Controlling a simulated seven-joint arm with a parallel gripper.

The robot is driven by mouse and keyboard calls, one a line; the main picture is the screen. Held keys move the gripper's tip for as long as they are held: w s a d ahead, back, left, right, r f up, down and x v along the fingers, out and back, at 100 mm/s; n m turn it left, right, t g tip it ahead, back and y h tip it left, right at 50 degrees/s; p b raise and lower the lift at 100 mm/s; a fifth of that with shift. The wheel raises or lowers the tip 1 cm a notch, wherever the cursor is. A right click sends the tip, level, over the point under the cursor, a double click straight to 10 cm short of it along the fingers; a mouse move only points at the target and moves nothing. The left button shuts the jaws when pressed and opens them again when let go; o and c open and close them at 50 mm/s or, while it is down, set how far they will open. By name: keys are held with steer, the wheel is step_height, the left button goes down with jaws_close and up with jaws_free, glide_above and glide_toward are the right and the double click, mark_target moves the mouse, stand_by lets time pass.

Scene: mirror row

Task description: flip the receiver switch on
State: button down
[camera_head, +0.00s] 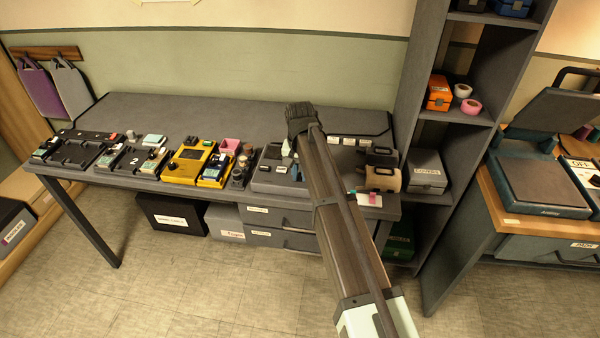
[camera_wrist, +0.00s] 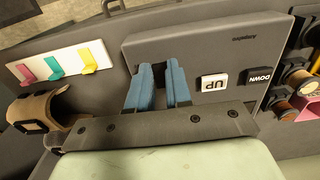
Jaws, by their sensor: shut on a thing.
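A grey box with a sloped top face (camera_wrist: 215,45) carries a white UP key (camera_wrist: 214,82) and a black DOWN key (camera_wrist: 259,77). It also shows on the table in the head view (camera_head: 266,181). My gripper (camera_wrist: 158,70) has two blue fingers over the left part of this face, left of the UP key. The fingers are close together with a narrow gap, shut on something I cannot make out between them. In the head view my forearm and dark wrist hide most of the gripper. I cannot pick out a receiver switch for certain.
Yellow devices (camera_head: 190,165) stand farther left. The table's rear (camera_head: 200,115) is clear.

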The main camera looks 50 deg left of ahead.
steer(key=shift+a, duration=0.1)
steer(key=shift+w+a, duration=0.1)
steer(key=shift+w, duration=0.05)
steer(key=shift+g+h, duration=0.4)
steer(key=c, duration=1)
jaws_free()
steer(key=shift+c, duration=0.2)
steer(key=shift+r, duration=0.15)
step_height(320, 180, up, 14)
steer(key=shift+w+a+f, duration=0.2)
steer(key=shift+w+a, duration=0.2)
steer(key=shift+w, duration=0.05)
